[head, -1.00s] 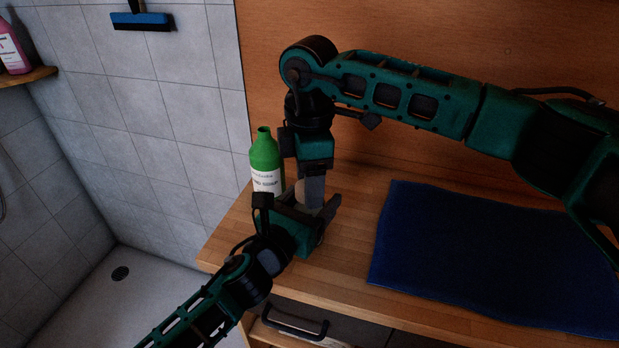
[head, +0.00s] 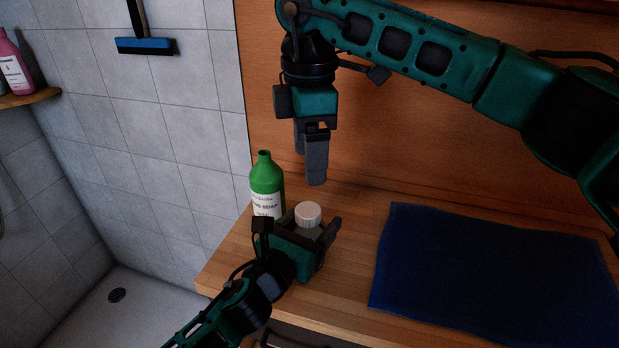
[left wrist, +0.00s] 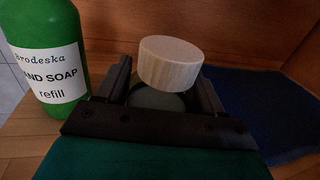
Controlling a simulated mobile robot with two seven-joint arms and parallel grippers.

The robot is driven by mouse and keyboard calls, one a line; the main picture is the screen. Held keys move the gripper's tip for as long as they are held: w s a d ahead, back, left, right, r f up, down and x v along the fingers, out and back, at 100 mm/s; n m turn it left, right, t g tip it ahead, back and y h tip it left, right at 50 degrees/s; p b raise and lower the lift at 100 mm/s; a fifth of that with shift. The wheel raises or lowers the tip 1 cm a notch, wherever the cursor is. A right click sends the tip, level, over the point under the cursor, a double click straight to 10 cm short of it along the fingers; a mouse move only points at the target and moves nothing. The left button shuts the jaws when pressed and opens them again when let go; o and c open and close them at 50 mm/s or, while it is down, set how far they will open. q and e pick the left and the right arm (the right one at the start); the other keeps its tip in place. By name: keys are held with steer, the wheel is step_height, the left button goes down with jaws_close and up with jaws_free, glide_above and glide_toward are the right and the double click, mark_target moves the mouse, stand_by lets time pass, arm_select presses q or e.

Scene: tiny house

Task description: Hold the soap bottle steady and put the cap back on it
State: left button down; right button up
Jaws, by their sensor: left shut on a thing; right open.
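A squat grey-green soap bottle (left wrist: 158,101) stands between the fingers of my left gripper (head: 307,237), which is shut on it. A round pale cap (head: 308,214) sits on top of this bottle. In the left wrist view the cap (left wrist: 170,63) looks slightly tilted; I cannot tell whether it is fully seated. The gripper's body hides most of the bottle. My right gripper (head: 312,165) is open and empty, pointing down above the cap and clear of it.
A green hand soap refill bottle (head: 266,181) with an open neck stands upright just left of my left gripper. A dark blue cloth (head: 490,265) lies on the wooden counter (head: 345,275) to the right. The wooden wall (head: 400,150) rises behind.

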arm_select(q)
steer(key=shift+f, duration=0.1)
arm_select(e)
steer(key=shift+r, duration=1)
arm_select(q)
steer(key=shift+c, duration=0.2)
jaws_free()
steer(key=shift+s, duration=0.1)
steer(key=v, duration=1.1)
steer(key=shift+s+a, duration=0.2)
steer(key=shift+s+a+b, duration=0.3)
steer(key=shift+s, duration=0.3)
arm_select(e)
steer(key=shift+f, duration=0.35)
